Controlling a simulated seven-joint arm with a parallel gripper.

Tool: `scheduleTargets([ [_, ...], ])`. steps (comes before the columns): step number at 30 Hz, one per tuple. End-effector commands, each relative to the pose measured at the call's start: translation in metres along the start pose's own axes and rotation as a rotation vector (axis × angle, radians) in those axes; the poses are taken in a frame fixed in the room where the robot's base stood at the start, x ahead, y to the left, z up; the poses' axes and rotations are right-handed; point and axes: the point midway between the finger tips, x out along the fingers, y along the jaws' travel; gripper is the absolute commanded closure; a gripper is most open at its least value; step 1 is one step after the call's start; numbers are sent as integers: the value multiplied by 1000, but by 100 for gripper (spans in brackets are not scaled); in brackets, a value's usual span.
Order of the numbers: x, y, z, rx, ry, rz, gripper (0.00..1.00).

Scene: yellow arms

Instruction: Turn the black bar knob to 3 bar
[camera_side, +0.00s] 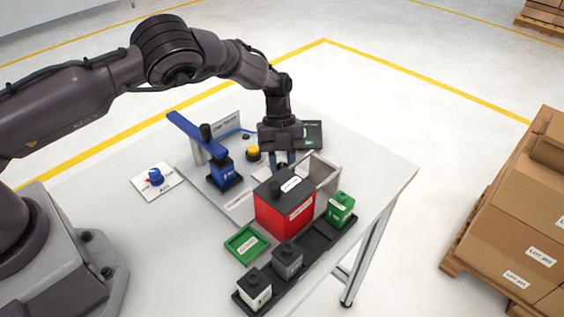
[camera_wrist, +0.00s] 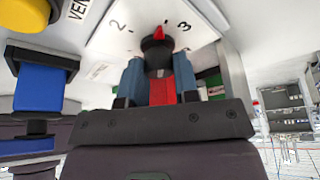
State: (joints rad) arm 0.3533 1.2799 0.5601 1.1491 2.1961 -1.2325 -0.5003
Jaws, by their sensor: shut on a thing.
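The black bar knob (camera_wrist: 157,52) stands on a white dial plate (camera_wrist: 100,45) in the wrist view. Its red pointer (camera_wrist: 158,33) lies between the printed 2 and 3, closer to the 3; whether it lines up exactly with a mark I cannot tell. My gripper (camera_wrist: 158,72) is shut on the knob, with one blue finger on each side of it. In the side view my gripper (camera_side: 284,158) points down behind the red box, and the knob is mostly hidden there.
The red box (camera_side: 285,210) stands close in front of my gripper. A yellow button (camera_side: 253,153) and a blue lever device (camera_side: 222,172) are to its left. A grey frame (camera_side: 322,172) is close on the right. Green, grey and white blocks line a dark tray (camera_side: 316,243).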

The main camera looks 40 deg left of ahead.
Motion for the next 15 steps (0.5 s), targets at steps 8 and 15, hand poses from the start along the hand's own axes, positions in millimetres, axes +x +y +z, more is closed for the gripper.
scheduleTargets([
  [8, -1, 0, -1, 115, 2, 48, 95],
  [15, -1, 0, -1, 150, 3, 64, 95],
])
